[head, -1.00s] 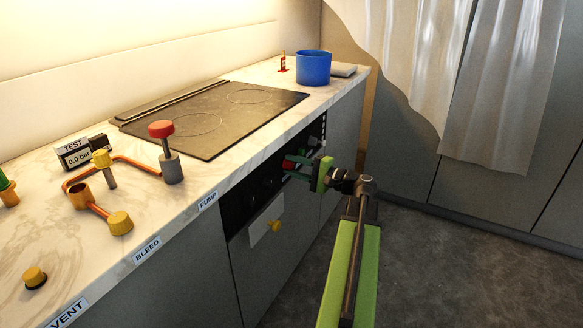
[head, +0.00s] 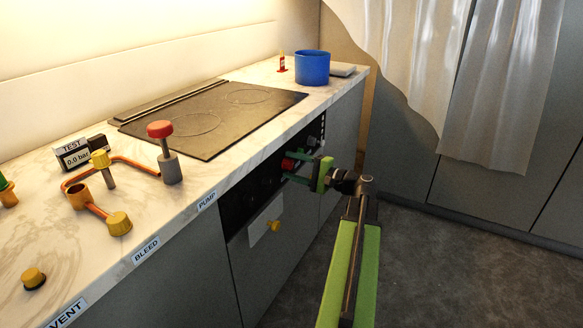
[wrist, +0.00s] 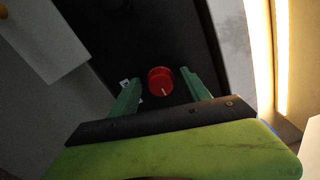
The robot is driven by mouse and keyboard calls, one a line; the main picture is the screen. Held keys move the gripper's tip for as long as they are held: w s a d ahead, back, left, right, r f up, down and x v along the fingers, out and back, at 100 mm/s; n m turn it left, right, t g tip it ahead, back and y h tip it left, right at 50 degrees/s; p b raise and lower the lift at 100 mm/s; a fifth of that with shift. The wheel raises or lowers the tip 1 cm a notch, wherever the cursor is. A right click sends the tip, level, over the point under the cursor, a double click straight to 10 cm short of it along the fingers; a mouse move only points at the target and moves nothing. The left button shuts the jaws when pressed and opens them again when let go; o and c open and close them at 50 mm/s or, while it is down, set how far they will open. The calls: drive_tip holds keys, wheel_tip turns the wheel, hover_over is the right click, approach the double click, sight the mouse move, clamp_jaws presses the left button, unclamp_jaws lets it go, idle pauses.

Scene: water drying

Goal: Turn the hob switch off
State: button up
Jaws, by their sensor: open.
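The hob switch looks to be the red round knob (wrist: 160,81) with a pale mark on its face, on the dark panel. In the wrist view it sits between the tips of my gripper (wrist: 158,90), with a gap on each side. My gripper's green fingers are open. In the head view my gripper (head: 303,169) is at the dark panel (head: 240,196) under the counter edge, and the red knob (head: 288,164) shows small and partly hidden by the fingers. The dark hob (head: 212,118) lies in the counter above.
A blue pot (head: 312,68) and a small red item (head: 282,63) stand at the counter's far end. A red-topped pump (head: 163,150) and copper pipework (head: 92,205) stand nearer. A yellow knob (head: 274,225) projects from a pale plate below the panel. Floor to the right is clear.

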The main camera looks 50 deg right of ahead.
drive_tip(key=v, duration=1.7)
drive_tip(key=shift+s, duration=0.1)
